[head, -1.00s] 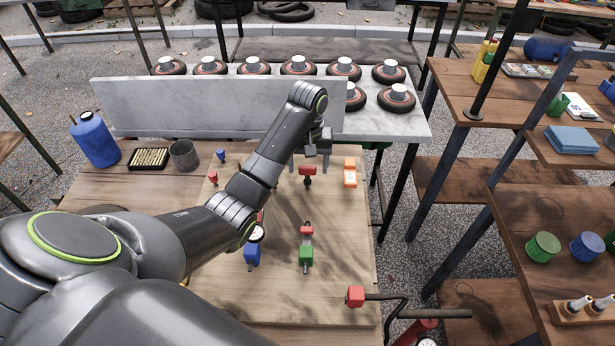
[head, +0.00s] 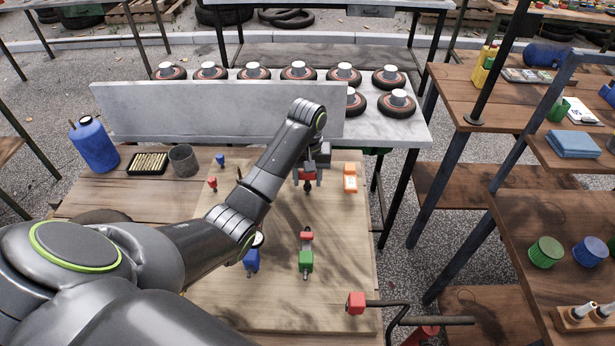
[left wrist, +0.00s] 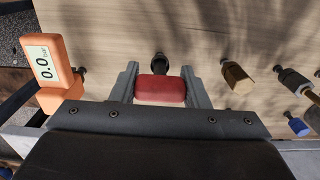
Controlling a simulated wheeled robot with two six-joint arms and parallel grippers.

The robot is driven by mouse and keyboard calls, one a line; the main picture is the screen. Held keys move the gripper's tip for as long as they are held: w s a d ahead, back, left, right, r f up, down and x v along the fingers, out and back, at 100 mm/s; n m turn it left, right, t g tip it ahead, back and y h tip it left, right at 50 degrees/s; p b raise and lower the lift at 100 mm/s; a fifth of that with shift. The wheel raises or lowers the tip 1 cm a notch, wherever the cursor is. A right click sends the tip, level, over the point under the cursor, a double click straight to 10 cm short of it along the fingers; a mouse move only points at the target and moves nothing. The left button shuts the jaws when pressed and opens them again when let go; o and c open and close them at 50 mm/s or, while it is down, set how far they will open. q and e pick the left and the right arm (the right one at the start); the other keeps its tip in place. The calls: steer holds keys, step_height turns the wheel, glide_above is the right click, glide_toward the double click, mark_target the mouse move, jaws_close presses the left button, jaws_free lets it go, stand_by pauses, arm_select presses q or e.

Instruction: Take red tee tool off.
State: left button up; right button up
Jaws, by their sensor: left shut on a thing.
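The red tee tool (head: 307,176) stands on the wooden board, toward its far edge, with a red head and a dark stem below. My left gripper (left wrist: 160,78) is shut on its red head (left wrist: 160,90), one finger on each side, in the left wrist view. The dark round lower part of the tool shows just past the fingertips, against the board. In the head view my left gripper reaches the tool from behind and above. My right gripper is not in view.
An orange gauge (head: 350,178) stands close right of the tool. A green-and-red fitting (head: 306,258) and a blue fitting (head: 251,261) stand nearer on the board (head: 340,230). A grey upright panel (head: 200,112) is behind. A brass fitting (left wrist: 236,78) is near the fingers.

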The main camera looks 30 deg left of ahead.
arm_select(q)
step_height(320, 180, up, 2)
steer(key=shift+w+r, duration=0.1)
steer(key=shift+r, duration=0.15)
step_height(320, 180, up, 7)
steer(key=p, duration=0.6)
steer(key=shift+f+p, duration=0.2)
steer(key=shift+p, duration=0.2)
step_height(320, 180, up, 2)
steer(key=shift+p, duration=1.1)
step_height(320, 180, up, 4)
steer(key=p, duration=0.5)
steer(key=shift+f, duration=0.1)
step_height(320, 180, down, 8)
steer(key=b, duration=0.7)
